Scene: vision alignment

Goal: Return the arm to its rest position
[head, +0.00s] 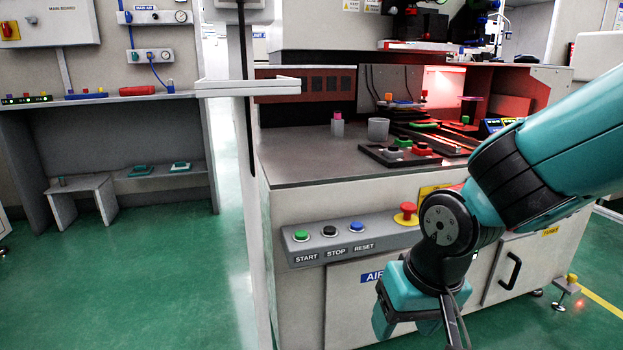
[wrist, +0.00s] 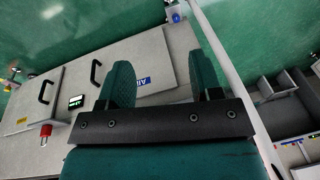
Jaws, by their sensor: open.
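My gripper (wrist: 162,82) shows in the wrist view with its two teal fingers apart and nothing between them. Behind the fingers is the grey cabinet front (wrist: 150,60) with a blue AIR label. In the head view my teal arm comes in from the right and bends downward in front of the machine cabinet (head: 310,295). The gripper end hangs low there, in front of the cabinet's front face, and its fingertips are partly cut off by the lower picture edge.
A button panel (head: 345,243) with START, STOP and RESET buttons and a red emergency button (head: 406,214) sticks out near my arm. Green floor (head: 150,280) at left is clear.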

